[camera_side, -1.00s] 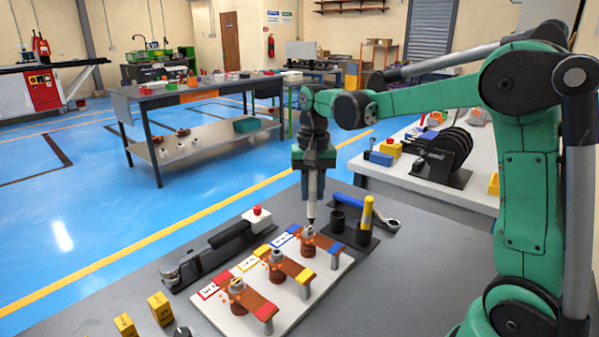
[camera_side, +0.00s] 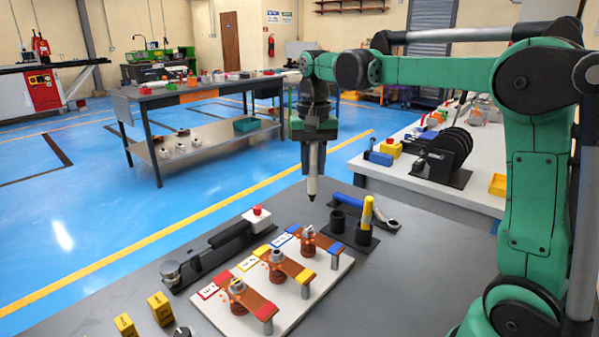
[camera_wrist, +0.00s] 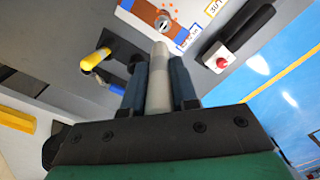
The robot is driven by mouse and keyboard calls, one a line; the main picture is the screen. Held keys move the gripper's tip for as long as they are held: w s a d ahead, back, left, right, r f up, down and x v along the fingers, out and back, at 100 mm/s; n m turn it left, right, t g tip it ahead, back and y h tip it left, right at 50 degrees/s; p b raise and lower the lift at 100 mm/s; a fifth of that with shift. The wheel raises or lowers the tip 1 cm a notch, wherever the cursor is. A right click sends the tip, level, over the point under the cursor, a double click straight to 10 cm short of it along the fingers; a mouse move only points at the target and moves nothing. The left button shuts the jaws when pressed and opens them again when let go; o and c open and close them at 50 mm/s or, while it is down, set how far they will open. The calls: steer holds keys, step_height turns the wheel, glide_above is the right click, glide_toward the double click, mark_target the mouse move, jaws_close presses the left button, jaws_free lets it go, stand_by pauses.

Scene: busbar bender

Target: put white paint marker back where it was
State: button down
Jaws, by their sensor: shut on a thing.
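My gripper (camera_side: 313,160) is shut on the white paint marker (camera_side: 313,181). It holds the marker upright with the dark tip down, in the air above the far end of the white board. In the wrist view the marker (camera_wrist: 159,80) sits between the two blue-grey fingers of my gripper (camera_wrist: 159,85). To the right stands a dark holder (camera_side: 361,236) with two cups. The yellow marker (camera_side: 367,213) stands in one cup, and the other cup (camera_side: 337,222) looks empty. The marker is apart from the holder.
The white board (camera_side: 338,268) carries several copper bars with bolts and coloured ends. A blue-handled wrench (camera_side: 350,203) lies behind the holder. A black tool with a red-buttoned box (camera_side: 257,219) lies left. Yellow numbered blocks (camera_side: 160,308) stand at the front left.

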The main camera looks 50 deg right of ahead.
steer(key=shift+r, duration=0.4)
